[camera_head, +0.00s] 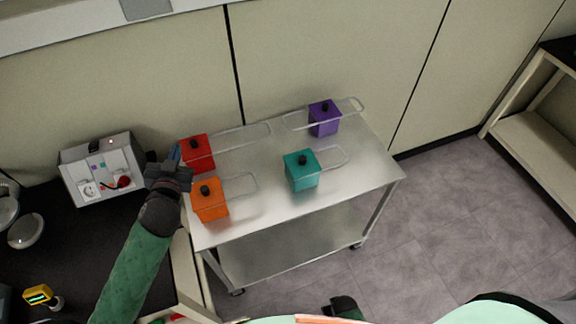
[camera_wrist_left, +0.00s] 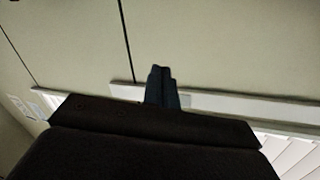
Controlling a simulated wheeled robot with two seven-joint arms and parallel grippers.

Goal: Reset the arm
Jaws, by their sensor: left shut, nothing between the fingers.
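My left gripper (camera_head: 174,157) is in the head view, at the end of the green-sleeved arm that comes in from the lower left. It hangs near the left end of the metal cart, beside the red box (camera_head: 197,153) and above and left of the orange box (camera_head: 209,198). Its fingers (camera_wrist_left: 162,88) show pressed together in the left wrist view, with nothing between them and the wall behind. My right gripper cannot be made out; only a dark green piece shows at the bottom edge of the head view.
The metal cart (camera_head: 262,207) also carries a teal box (camera_head: 301,171) and a purple box (camera_head: 324,118), with wire handles. A grey device (camera_head: 103,170) stands on the dark bench (camera_head: 75,244) at left, with a yellow meter (camera_head: 38,294) nearer. Floor (camera_head: 440,220) right of the cart is clear.

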